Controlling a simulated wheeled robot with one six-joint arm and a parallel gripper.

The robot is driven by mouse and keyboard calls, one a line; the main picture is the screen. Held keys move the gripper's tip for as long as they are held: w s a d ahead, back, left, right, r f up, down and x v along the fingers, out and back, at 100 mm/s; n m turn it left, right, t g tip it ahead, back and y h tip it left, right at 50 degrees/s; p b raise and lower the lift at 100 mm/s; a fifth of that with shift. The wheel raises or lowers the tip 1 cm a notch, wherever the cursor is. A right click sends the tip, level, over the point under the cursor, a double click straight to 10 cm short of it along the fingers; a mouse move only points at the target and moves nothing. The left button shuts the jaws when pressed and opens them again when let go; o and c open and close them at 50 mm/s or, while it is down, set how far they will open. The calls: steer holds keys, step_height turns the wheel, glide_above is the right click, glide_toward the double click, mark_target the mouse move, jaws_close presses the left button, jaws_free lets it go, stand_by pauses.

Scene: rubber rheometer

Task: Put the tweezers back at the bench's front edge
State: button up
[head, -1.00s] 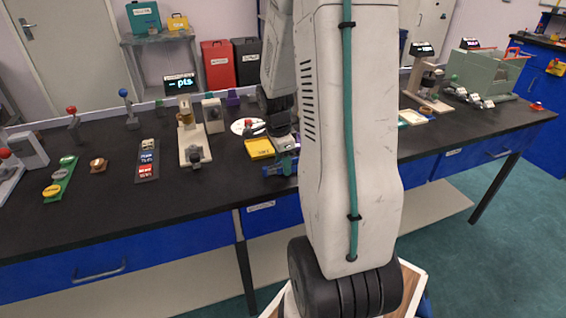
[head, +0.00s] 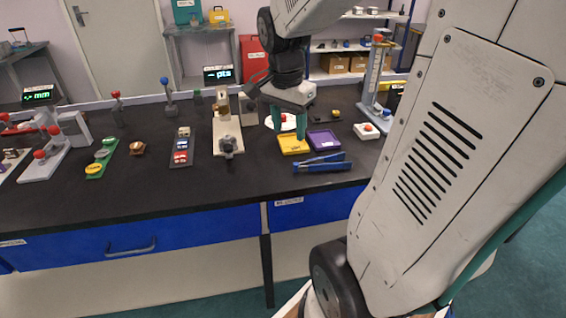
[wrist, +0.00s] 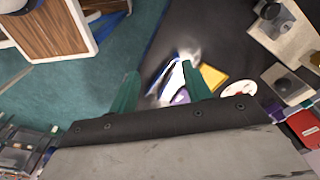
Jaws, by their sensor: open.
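The blue tweezers (head: 322,163) lie on the black bench top close to its front edge (head: 335,183), in front of the purple tray, with their arms spread apart at one end. My gripper (head: 289,125) is above the bench, behind and to the left of the tweezers, near the yellow tray. Its two teal fingers point down, apart, with nothing held between them. In the wrist view my gripper (wrist: 160,92) is also open. The tweezers (wrist: 160,76) show there beyond the fingers, partly washed out by glare.
A yellow tray (head: 293,144) and a purple tray (head: 324,140) sit just behind the tweezers. A device with a dark knob (head: 228,143) stands to the left, and a white box with a red button (head: 366,131) to the right. Bare bench lies left of the tweezers.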

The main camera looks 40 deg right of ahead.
steer(key=s+a+r+n+t+y, duration=0.1)
steer(key=s+a+r+n, duration=0.1)
steer(key=s+a+n, duration=1)
steer(key=a+n, duration=0.3)
steer(key=n, duration=0.1)
steer(key=shift+s+a+r, duration=0.3)
steer(key=shift+a+r, duration=0.05)
steer(key=shift+r, duration=0.05)
